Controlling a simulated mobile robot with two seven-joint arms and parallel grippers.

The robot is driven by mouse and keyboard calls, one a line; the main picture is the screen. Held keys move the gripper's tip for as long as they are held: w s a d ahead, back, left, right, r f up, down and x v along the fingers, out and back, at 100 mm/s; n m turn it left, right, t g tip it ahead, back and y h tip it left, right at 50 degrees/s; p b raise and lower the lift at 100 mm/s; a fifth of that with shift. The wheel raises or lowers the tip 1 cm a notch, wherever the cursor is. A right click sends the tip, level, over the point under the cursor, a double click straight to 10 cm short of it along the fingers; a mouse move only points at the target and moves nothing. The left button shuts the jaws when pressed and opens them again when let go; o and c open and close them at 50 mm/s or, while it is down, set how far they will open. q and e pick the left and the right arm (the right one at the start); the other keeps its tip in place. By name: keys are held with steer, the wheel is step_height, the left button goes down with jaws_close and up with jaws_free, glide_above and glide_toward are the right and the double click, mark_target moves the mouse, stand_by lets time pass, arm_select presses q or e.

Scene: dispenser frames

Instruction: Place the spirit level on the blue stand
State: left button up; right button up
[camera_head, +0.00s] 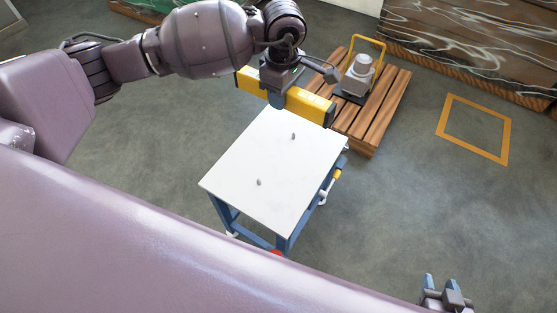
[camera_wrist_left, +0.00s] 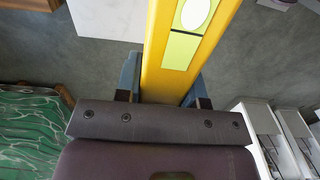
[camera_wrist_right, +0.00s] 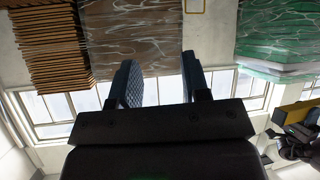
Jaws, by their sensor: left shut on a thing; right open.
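The yellow spirit level (camera_head: 309,107) is held by my left gripper (camera_head: 277,97), which is shut on it. In the head view it lies past the far edge of the blue stand, partly hidden by the gripper. In the left wrist view the spirit level (camera_wrist_left: 166,75) runs between the fingers, with a green label and a white oval on it. The blue stand has a white top (camera_head: 268,172) with two small grey knobs and blue legs. Whether the level overlaps the top's far edge is hard to tell. My right gripper (camera_head: 446,287) is open and empty at the lower right.
A wooden pallet (camera_head: 387,112) behind the stand carries a grey machine (camera_head: 358,75) with a yellow handle. An orange square (camera_head: 474,128) marks the floor at the right. A white and yellow tool (camera_head: 331,186) shows at the stand's right side. The floor between stand and right gripper is clear.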

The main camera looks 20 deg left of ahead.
arm_select(q)
steer(key=w+d+f+n+b, duration=0.2)
steer(key=w+f+n+b, duration=0.2)
steer(key=f+n, duration=0.5)
steer(key=n+b, duration=0.4)
steer(key=n, duration=0.5)
glide_above(299, 171)
step_height(299, 171, down, 8)
step_height(299, 171, down, 14)
steer(key=b, duration=0.4)
steer(key=shift+r+b, duration=0.1)
steer(key=shift+b, duration=0.2)
steer(key=shift+f, duration=0.25)
step_height(299, 171, down, 6)
steer(key=shift+s+r+b, duration=0.1)
steer(key=shift+r+b, duration=0.05)
steer(key=shift+b, duration=0.9)
arm_select(e)
step_height(299, 171, down, 13)
steer(key=s+a+n+g, duration=0.1)
steer(key=shift+r+n, duration=0.2)
steer(key=shift+n, duration=0.1)
steer(key=shift+a+f+g, duration=0.1)
steer(key=shift+g, duration=0.2)
